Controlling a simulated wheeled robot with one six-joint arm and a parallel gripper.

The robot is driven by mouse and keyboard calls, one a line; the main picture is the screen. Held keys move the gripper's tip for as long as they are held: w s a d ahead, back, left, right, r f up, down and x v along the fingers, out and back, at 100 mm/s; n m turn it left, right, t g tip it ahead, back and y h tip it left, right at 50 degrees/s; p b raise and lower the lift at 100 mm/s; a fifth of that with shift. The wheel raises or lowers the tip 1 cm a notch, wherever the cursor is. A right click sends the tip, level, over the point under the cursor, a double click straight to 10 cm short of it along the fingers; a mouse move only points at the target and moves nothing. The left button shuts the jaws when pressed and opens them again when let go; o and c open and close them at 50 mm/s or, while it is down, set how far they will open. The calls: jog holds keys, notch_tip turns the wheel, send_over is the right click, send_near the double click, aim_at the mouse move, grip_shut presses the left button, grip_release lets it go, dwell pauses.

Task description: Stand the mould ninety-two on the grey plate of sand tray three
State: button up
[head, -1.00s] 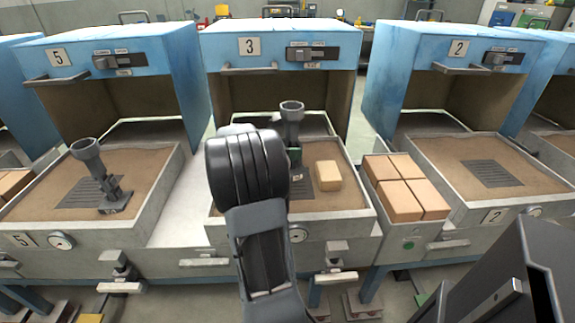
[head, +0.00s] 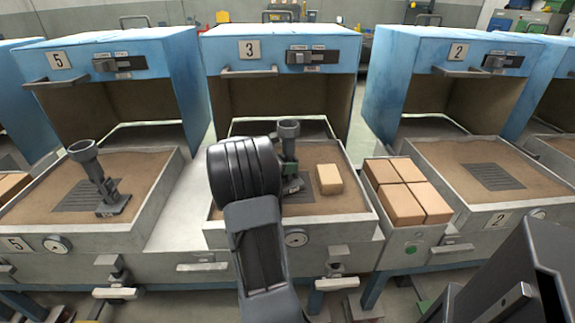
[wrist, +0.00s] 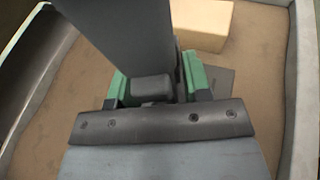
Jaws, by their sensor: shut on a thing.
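The mould (head: 289,145), a grey upright shell with a round cup on top, is over sand tray three (head: 345,220). It also shows in the wrist view as a grey column (wrist: 125,40). My gripper (wrist: 155,88) is shut on it, with a green pad on each side; in the head view my arm hides most of the gripper. The mould looks about upright. The grey plate (head: 302,196) lies on the sand beneath it, partly hidden by my arm and the mould. I cannot tell whether the base touches the plate. No number on the mould is readable.
A tan block (head: 329,179) lies on the sand right of the mould. Tray five (head: 140,232) at left holds another mould (head: 100,180). Tray two (head: 470,217) has a bare plate (head: 493,176). A box of tan bricks (head: 408,240) stands between trays three and two.

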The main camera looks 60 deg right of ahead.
jog(key=shift+f, duration=0.2)
jog(key=o, duration=1.2)
